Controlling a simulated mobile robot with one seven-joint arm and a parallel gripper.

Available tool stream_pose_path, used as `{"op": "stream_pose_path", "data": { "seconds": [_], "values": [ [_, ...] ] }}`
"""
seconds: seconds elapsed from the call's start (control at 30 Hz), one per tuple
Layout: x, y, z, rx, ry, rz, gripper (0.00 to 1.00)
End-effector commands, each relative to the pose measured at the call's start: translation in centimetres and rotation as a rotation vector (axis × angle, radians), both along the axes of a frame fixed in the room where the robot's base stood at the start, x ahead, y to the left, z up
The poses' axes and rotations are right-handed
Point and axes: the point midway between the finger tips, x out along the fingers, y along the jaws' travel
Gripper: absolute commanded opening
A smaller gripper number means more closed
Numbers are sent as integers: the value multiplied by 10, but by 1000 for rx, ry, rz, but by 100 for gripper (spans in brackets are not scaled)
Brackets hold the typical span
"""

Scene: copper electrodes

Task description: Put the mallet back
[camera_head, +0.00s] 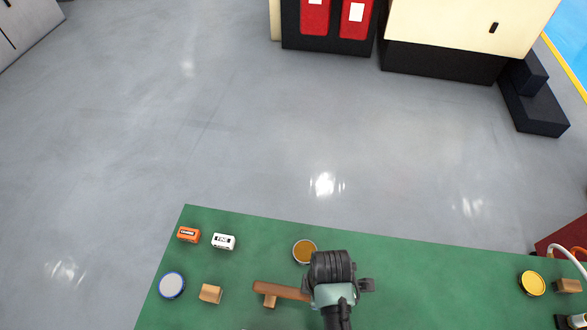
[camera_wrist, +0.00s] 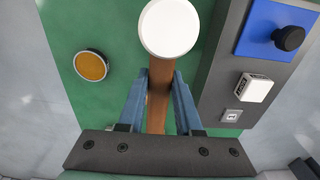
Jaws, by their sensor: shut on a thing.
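The mallet has a brown wooden handle, which sticks out to the left of my gripper in the head view (camera_head: 280,290). In the wrist view the handle (camera_wrist: 159,95) runs between the two blue-grey fingers. A white round face, seemingly the mallet's head (camera_wrist: 169,27), covers the handle's upper end there. My gripper (camera_wrist: 160,80) is shut on the handle. In the head view my dark wrist hides the fingers and the mallet's head. I cannot tell whether the mallet touches the bench. A small wooden block (camera_head: 270,301) shows beside or under the handle.
The green bench (camera_head: 430,290) holds an amber tin (camera_head: 305,251) close to my gripper. Orange (camera_head: 189,235) and white (camera_head: 223,242) blocks, a blue-rimmed tin (camera_head: 172,285) and a wooden block (camera_head: 210,293) stand left. A yellow tin (camera_head: 532,283) stands right. The bench between is clear.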

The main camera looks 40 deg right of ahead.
Motion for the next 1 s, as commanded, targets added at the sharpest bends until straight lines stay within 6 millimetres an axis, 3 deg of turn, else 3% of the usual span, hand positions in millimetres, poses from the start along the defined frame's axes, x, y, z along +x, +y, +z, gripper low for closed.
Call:
{"op": "stream_pose_path", "data": {
  "seconds": [0.67,1.0],
  "values": [
    [-6,-7,-3,-1,-2,-15,0],
    [-6,-7,-40,-1,-1,-16,0]
  ]
}}
